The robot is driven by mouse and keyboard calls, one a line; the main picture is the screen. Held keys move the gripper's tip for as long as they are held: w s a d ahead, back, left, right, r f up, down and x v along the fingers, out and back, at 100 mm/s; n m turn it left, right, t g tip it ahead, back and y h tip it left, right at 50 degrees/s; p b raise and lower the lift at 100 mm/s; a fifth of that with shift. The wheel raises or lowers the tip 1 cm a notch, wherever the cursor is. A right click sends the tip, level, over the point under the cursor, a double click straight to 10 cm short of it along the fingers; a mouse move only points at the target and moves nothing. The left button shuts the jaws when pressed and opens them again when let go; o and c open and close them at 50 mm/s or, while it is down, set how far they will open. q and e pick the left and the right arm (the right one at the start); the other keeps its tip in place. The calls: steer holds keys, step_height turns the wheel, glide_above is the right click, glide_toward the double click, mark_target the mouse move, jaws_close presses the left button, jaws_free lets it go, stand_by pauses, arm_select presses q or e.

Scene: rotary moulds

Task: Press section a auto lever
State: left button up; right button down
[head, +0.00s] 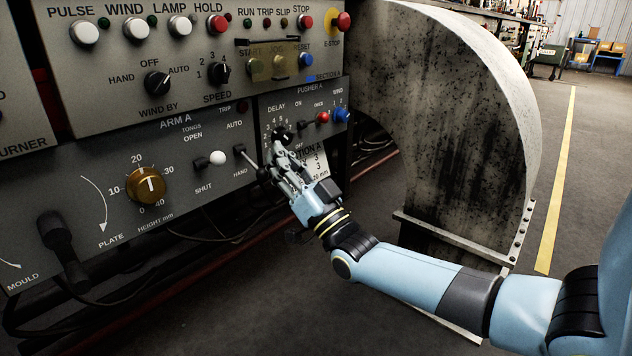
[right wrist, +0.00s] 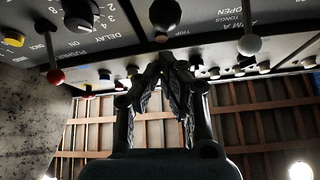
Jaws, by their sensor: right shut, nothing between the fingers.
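The auto/hand lever (head: 249,160) is on the ARM A panel (head: 206,172), at its right end between the AUTO and HAND labels. Its pale rod slants down to the right from a dark collar. My right gripper (head: 272,158) is just right of the lever, its fingers pointing at the panel. The fingers are shut and empty. In the right wrist view the fingertips (right wrist: 167,56) are together just below a dark knob (right wrist: 165,13); I cannot tell whether they touch it. The lever's outer end is partly hidden by the gripper in the head view.
The tongs lever with a white ball (head: 217,158) stands left of the auto lever. The DELAY knob (head: 283,133), a red knob (head: 323,117) and a blue knob (head: 342,115) sit on the PUSHER A panel close by. A large curved grey guard (head: 440,110) stands to the right.

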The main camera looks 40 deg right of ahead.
arm_select(q)
steer(key=shift+s+r+g+p, duration=0.85)
steer(key=shift+s+r+g, duration=0.4)
steer(key=shift+s, duration=0.25)
arm_select(e)
steer(key=v, duration=0.9)
steer(key=shift+s, duration=0.45)
steer(key=shift+d+r, duration=0.1)
steer(key=shift+d, duration=0.05)
